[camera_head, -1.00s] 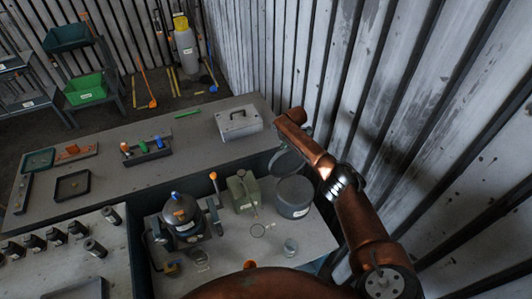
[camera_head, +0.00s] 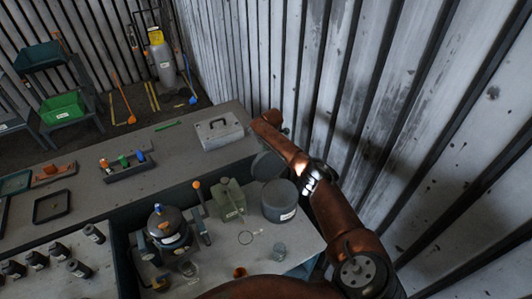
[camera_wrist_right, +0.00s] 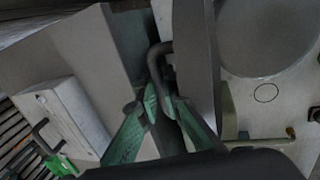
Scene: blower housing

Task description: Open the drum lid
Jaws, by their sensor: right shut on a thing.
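The drum (camera_head: 279,203) is a dark grey cylinder with a white label, standing on the lower bench in the head view. Its lid (camera_head: 268,166) is a dark disc tilted up at the drum's back edge, raised off the drum's top. In the right wrist view the lid (camera_wrist_right: 198,70) shows nearly edge-on, with a dark bent handle (camera_wrist_right: 155,62) on it. My right gripper (camera_wrist_right: 160,100), with green fingers, is shut on that handle. In the head view it is mostly hidden behind my copper arm. My left gripper is not in view.
An olive jerrycan (camera_head: 229,200) stands just left of the drum, with a dark blue-topped pot (camera_head: 168,230) farther left. A grey case (camera_head: 220,131) sits on the back bench. The corrugated wall (camera_head: 420,110) is close on the right.

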